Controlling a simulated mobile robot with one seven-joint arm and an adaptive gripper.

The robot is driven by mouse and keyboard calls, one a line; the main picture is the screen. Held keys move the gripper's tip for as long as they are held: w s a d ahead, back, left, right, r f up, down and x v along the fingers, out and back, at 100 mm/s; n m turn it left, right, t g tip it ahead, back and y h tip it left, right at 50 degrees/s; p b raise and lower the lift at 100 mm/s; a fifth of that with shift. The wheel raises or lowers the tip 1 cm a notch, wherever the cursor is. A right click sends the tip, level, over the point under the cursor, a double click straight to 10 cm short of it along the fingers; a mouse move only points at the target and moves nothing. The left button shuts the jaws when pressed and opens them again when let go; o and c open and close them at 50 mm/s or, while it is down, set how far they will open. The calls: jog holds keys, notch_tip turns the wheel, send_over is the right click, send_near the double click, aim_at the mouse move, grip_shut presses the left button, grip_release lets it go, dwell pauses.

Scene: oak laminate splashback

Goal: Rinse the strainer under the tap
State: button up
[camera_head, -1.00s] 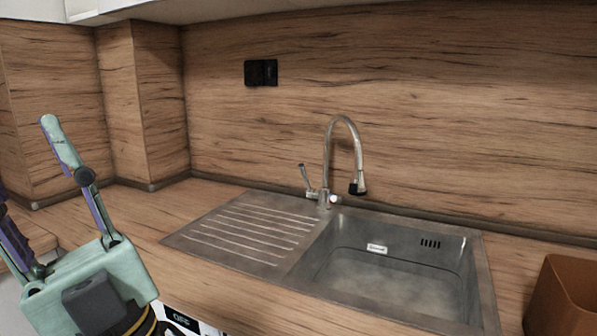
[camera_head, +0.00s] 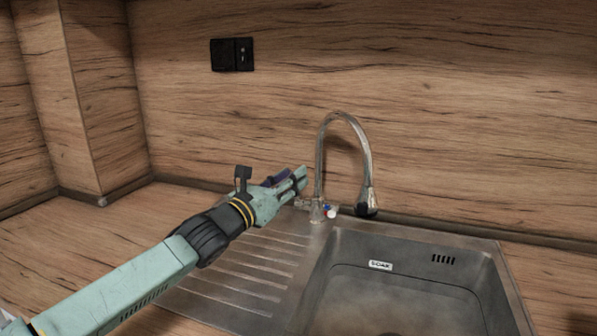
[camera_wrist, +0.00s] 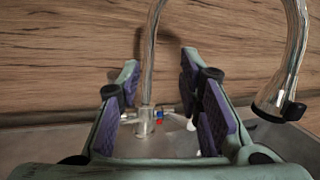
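The tap (camera_head: 367,160) has a tall curved metal spout with a dark-tipped head hanging over the sink's back edge. It also shows in the wrist view (camera_wrist: 284,75), with its base between and beyond my fingers. My gripper (camera_head: 300,180) is at the left of the tap's base, its fingertips close to the side lever. In the wrist view my gripper (camera_wrist: 160,85) is open, with purple pads apart and nothing held. Whether it touches the tap, I cannot tell. No strainer is visible.
The metal sink (camera_head: 420,248) has an empty-looking basin at right and a ribbed drainboard (camera_head: 235,285) at left, under my arm. The wooden splashback (camera_head: 450,90) rises close behind the tap. A black socket (camera_head: 232,54) is on it. The worktop at left is clear.

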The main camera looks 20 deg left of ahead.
jog(key=a+f+g+y, duration=0.1)
jog(key=a+f+y, duration=0.1)
jog(key=a+f, duration=0.3)
jog(key=p+x, duration=0.1)
jog(key=x, duration=0.3)
jog(key=p+x, duration=0.2)
jog(key=x, duration=0.3)
jog(key=shift+w+a, duration=0.15)
jog(key=shift+w, duration=0.2)
jog(key=shift+w+f+p, duration=0.2)
jog(key=shift+w+p, duration=0.1)
jog(key=shift+w, duration=0.15)
grip_shut()
